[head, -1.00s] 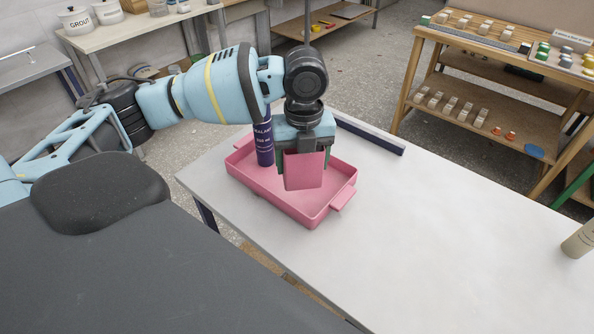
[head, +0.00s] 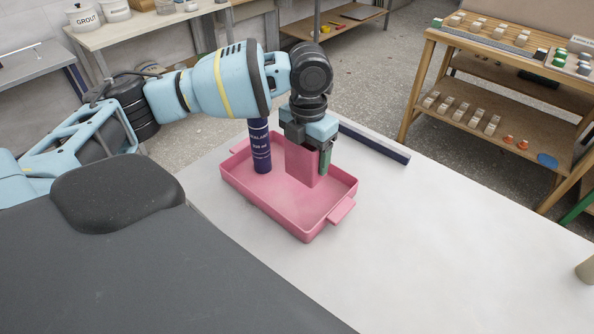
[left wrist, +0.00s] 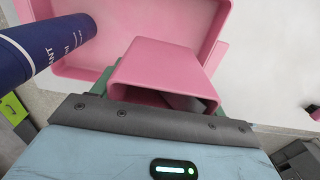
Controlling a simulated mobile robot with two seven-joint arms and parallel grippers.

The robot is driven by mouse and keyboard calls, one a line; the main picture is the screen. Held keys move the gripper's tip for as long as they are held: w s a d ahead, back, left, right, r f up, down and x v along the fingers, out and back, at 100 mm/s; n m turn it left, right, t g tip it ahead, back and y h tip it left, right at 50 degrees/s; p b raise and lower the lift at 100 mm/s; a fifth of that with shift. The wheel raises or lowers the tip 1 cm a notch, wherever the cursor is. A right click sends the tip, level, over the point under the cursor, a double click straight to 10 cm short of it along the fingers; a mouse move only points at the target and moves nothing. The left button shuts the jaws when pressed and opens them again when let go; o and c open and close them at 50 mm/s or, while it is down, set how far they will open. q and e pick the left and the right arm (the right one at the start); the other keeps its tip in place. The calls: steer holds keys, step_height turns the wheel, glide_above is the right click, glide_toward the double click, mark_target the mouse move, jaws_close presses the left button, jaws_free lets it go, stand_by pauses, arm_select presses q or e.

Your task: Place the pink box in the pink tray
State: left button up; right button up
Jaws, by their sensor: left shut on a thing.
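The pink box (head: 300,166) is an open, hollow box held by my left gripper (head: 308,162), which is shut on it. The box hangs within the outline of the pink tray (head: 315,228), toward its far right side. I cannot tell whether its bottom touches the tray floor. In the left wrist view, the box (left wrist: 168,68) is in the jaws with its open end toward the camera, and the tray (left wrist: 120,22) lies beyond it. My right gripper is not in view.
A dark blue sealant tube (head: 260,148) stands upright in the tray, left of the box. A dark bar (head: 373,142) lies along the table's back edge.

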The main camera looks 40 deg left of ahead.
arm_select(q)
steer(key=shift+f, duration=4)
steer(key=shift+f, duration=0.1)
steer(key=o, duration=1)
steer(key=shift+f, duration=0.1)
step_height(320, 180, up, 12)
steer(key=shift+r, duration=0.2)
